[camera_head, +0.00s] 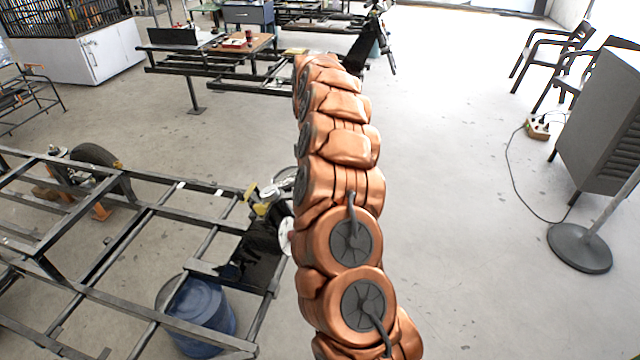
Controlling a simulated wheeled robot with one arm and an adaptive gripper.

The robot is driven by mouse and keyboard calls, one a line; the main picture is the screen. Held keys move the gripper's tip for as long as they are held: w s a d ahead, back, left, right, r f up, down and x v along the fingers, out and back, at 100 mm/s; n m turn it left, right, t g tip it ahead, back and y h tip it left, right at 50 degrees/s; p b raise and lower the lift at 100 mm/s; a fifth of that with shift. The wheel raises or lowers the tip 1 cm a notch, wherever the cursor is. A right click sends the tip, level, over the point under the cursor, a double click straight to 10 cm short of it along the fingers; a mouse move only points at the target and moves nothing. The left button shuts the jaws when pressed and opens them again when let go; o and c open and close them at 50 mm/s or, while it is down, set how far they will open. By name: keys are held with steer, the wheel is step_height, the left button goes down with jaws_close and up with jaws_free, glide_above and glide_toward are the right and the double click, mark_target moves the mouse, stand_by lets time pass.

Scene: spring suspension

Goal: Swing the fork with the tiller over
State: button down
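I cannot clearly make out the fork or its tiller. A small mechanism with yellow, black and white parts (262,205) sits at the right end of the dark metal frame (140,225). It is partly hidden behind my copper-coloured arm, and I cannot tell whether it belongs to the fork. My arm rises through the middle of the picture and covers what is behind it. I cannot make out my gripper or its fingers.
A blue drum (196,315) stands under the frame, and a wheel (95,165) sits at its left. Grey cabinet (605,120), round stand base (580,248), cable and dark chairs (550,55) are at right. A workbench (240,45) stands behind.

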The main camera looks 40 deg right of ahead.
steer(key=shift+d+f, duration=0.1)
steer(key=shift+f, duration=0.05)
steer(key=c, duration=0.9)
jaws_free()
steer(key=shift+w+r, duration=0.1)
steer(key=shift+r, duration=0.1)
steer(key=v, duration=0.7)
steer(key=shift+r, duration=0.15)
